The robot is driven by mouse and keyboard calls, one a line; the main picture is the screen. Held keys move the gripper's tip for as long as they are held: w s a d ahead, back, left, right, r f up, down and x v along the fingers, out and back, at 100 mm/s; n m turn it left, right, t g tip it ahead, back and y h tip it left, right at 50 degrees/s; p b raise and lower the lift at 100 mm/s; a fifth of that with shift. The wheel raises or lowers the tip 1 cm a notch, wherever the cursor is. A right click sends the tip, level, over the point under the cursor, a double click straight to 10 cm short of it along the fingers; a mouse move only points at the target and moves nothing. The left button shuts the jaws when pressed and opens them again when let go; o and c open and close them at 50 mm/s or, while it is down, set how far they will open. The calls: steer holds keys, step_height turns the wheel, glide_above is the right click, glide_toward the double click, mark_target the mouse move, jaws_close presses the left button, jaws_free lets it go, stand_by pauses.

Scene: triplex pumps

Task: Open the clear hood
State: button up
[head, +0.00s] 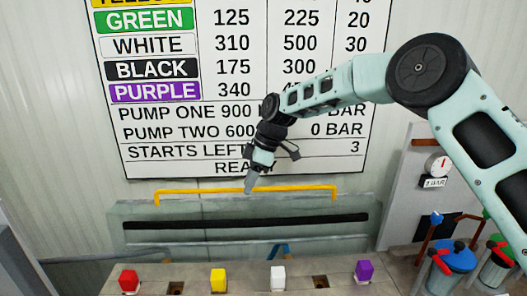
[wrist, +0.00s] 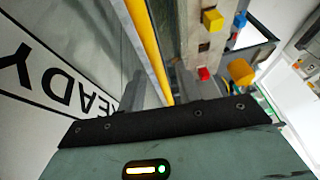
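The clear hood (head: 180,212) is a greenish see-through panel low against the back wall in the head view. A long yellow bar handle (head: 195,191) runs along its top edge. My gripper (head: 250,186) points down at the middle of this bar. In the wrist view my gripper (wrist: 160,85) has its two grey fingers apart, with the yellow bar (wrist: 148,45) running between them. The fingers look open; contact with the bar cannot be made out.
Red (head: 129,281), yellow (head: 218,280), white (head: 278,278) and purple (head: 364,271) blocks stand along the bench in front. A wall chart (head: 230,100) hangs behind my arm. Blue-lidded equipment (head: 455,257) and a gauge (head: 437,164) are at the right.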

steer(key=b+v, duration=0.2)
steer(key=v, duration=1.2)
steer(key=shift+b, duration=0.35)
steer(key=s+a+f+m+h+b, duration=0.1)
steer(key=s+a+f+m, duration=0.15)
steer(key=s, duration=0.75)
steer(key=s+a+f+m+h, duration=0.1)
steer(key=s+a+f, duration=0.15)
steer(key=s, duration=0.75)
steer(key=s+d+f+m+h, duration=0.1)
steer(key=s+d+f+m, duration=0.2)
steer(key=s, duration=0.7)
steer(key=s+d+f+m+h+b, duration=0.1)
steer(key=s+d+f+m, duration=0.2)
steer(key=s+d+f, duration=0.3)
steer(key=s+d, duration=0.2)
steer(key=s, duration=0.3)
steer(key=shift+d+f+t, duration=0.15)
steer(key=shift+f+t, duration=0.05)
steer(key=shift+t, duration=0.2)
steer(key=shift+s, duration=0.1)
